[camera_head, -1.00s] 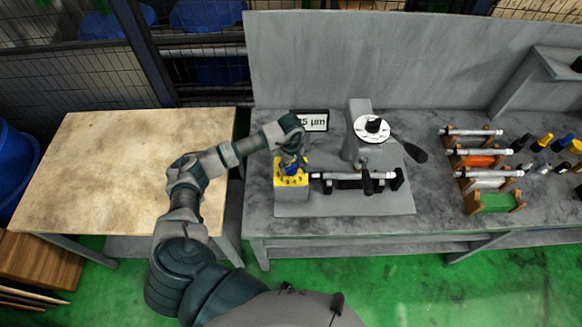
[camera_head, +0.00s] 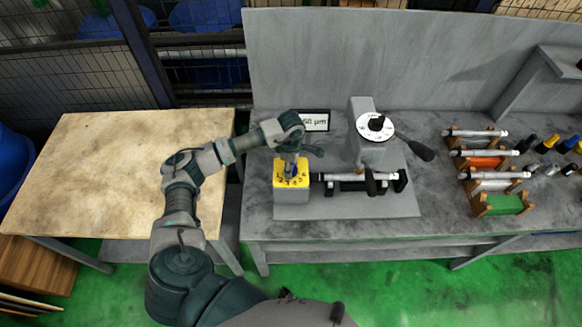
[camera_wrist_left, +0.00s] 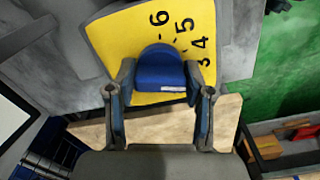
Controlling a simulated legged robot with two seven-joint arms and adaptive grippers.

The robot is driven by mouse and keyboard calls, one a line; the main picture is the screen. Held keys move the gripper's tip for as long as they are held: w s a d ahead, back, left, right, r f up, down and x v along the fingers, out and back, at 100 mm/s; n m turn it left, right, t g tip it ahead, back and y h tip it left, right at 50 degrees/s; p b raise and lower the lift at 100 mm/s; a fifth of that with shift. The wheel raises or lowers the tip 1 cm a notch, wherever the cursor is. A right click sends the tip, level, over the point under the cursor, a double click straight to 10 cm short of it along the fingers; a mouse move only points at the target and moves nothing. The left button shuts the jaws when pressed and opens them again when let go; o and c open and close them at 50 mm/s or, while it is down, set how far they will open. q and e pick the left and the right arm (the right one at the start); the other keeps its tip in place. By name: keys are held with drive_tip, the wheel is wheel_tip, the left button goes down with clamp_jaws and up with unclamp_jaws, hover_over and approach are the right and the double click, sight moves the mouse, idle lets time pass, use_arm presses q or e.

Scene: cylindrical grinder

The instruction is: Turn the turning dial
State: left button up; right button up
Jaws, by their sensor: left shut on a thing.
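The turning dial is a blue knob (camera_wrist_left: 160,75) on a yellow plate (camera_wrist_left: 108,38) with black numbers, of which 3 to 6 show in the left wrist view. In the head view the yellow plate (camera_head: 281,182) tops a grey block at the left end of the grinder. My left gripper (camera_head: 291,162) reaches down onto the dial from above. In the left wrist view the two fingers of my left gripper (camera_wrist_left: 158,98) stand on either side of the knob, shut on it. In the head view the gripper mostly hides the knob. My right gripper is out of view.
A small sign (camera_head: 314,122) reading in µm stands behind the dial. The grinder has a round white scale (camera_head: 376,126), a dark handle (camera_head: 421,150) and a bar workpiece (camera_head: 344,177). Racks with bars (camera_head: 488,180) are at right. A bare wooden table (camera_head: 105,165) is at left.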

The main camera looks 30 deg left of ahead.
use_arm(q)
drive_tip(key=shift+r+n, duration=0.1)
drive_tip(key=shift+n, duration=0.2)
drive_tip(key=o, duration=1.1)
drive_tip(key=shift+w, duration=0.1)
drive_tip(key=shift+a, duration=0.1)
wheel_tip(320, 180, up, 12)
drive_tip(key=shift+f, duration=0.15)
